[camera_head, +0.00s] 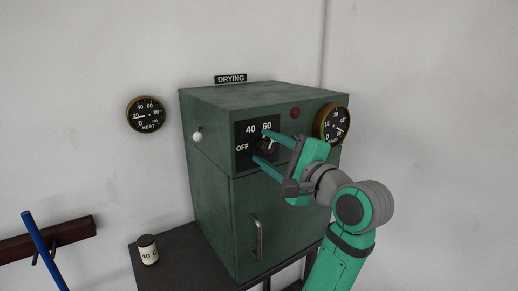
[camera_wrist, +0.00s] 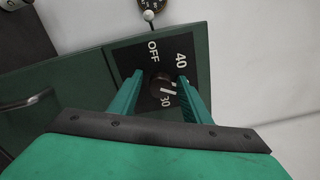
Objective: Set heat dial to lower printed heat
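The heat dial (camera_head: 263,147) is a dark round knob on a black panel (camera_head: 241,158) of the green drying cabinet, with OFF, 40 and 60 printed around it. In the wrist view the dial (camera_wrist: 159,83) shows a white pointer mark on the side of the partly covered number that is 60 in the head view. My gripper (camera_head: 260,145) is at the panel, its two teal fingers on either side of the dial. In the wrist view the fingers (camera_wrist: 160,77) stand apart around the knob; whether either touches it is unclear.
A jar labelled 40 (camera_head: 148,250) stands on the dark table (camera_head: 178,262) left of the cabinet (camera_head: 208,190). A second gauge (camera_head: 332,124), a red lamp (camera_head: 295,113) and a white knob (camera_head: 197,136) are on the cabinet. A door handle (camera_head: 258,238) sticks out below.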

